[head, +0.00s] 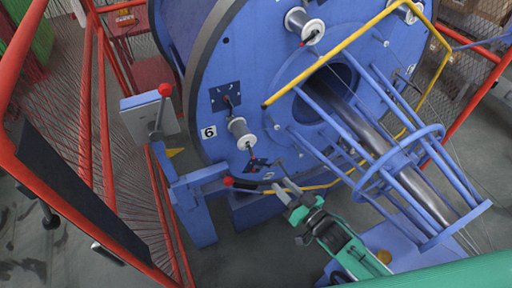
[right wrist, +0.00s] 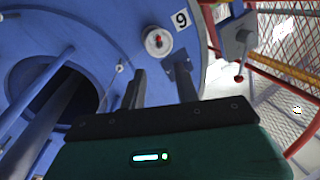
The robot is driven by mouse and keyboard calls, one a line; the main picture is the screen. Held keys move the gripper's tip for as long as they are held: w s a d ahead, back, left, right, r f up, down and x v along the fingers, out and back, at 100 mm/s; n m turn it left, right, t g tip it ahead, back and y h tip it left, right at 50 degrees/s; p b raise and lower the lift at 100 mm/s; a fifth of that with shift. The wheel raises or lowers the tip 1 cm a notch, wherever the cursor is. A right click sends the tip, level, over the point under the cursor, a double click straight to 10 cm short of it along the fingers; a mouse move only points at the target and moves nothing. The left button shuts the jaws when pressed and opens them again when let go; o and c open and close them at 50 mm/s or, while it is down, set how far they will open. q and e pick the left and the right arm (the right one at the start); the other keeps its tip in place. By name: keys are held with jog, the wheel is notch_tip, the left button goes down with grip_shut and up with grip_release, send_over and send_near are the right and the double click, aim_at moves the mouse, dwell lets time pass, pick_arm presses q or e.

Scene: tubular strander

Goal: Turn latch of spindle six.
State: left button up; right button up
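The spool of spindle six (head: 240,130) sits on the blue disc's face, right of a white plate (head: 208,132) marked 6. A dark bracket with a small red part (head: 258,163) is at its lower end; whether this is the latch is hard to tell. My right gripper (head: 282,186) is open and empty, below and right of that bracket, apart from it. In the right wrist view, the spool (right wrist: 158,41) and the number plate (right wrist: 181,20) appear upside down. A dark bracket (right wrist: 178,70) shows beyond the fingertip of the right-hand finger. My left gripper is out of view.
A blue tubular cage (head: 385,165) around a steel shaft projects right of the gripper. A yellow bent rail (head: 340,48) crosses the disc. Red fencing (head: 101,110) bounds the left side.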

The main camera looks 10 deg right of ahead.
aim_at(251, 151)
jog(key=p+x, duration=0.4)
jog(key=x, duration=0.9)
jog(key=shift+w, duration=0.35)
jog(key=shift+a+f, duration=0.1)
jog(key=shift+c, duration=0.4)
grip_shut()
